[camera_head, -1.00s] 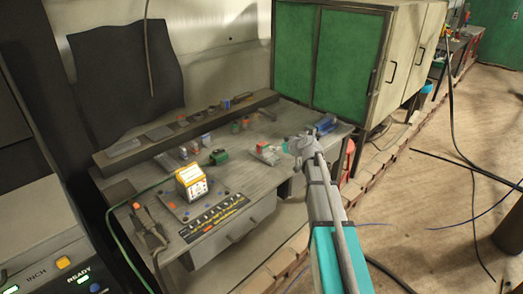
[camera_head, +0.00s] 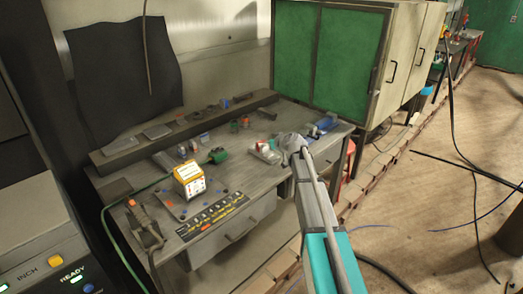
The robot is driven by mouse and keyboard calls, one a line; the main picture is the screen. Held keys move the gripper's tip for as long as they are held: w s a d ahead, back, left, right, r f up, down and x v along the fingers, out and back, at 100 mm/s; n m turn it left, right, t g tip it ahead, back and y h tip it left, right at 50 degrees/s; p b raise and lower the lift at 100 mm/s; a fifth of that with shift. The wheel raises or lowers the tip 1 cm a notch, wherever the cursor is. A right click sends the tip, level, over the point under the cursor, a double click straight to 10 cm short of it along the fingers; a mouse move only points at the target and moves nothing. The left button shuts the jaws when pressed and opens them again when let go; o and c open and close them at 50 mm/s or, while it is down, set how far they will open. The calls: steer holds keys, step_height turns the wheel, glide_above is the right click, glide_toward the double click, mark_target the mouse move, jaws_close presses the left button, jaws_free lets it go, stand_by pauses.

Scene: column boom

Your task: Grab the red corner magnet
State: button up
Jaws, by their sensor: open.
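A small red thing (camera_head: 262,145) sits on a pale, low item near the front right of the grey workbench (camera_head: 225,190). It may be the red corner magnet, but it is too small to tell its shape. My gripper (camera_head: 288,146) is just right of it, over the bench's front right part. The gripper is open and seems empty; its fingers are small and partly hidden by my own wrist and arm. I cannot tell whether it touches anything.
A white and orange box (camera_head: 189,178) and a green item (camera_head: 217,155) stand left on the bench. Small parts line the back ledge (camera_head: 190,131). Blue items (camera_head: 325,124) lie right of the gripper. A green-doored cabinet (camera_head: 335,55) stands behind.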

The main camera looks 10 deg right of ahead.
mark_target(262, 142)
steer(key=shift+w+a, duration=0.15)
steer(key=shift+f+b+x, duration=0.25)
steer(key=shift+b+x, duration=0.8)
steer(key=shift+x, duration=0.85)
steer(key=shift+w+a+f, duration=0.25)
steer(key=shift+w, duration=0.25)
steer(key=c, duration=1.3)
steer(key=shift+r, duration=0.25)
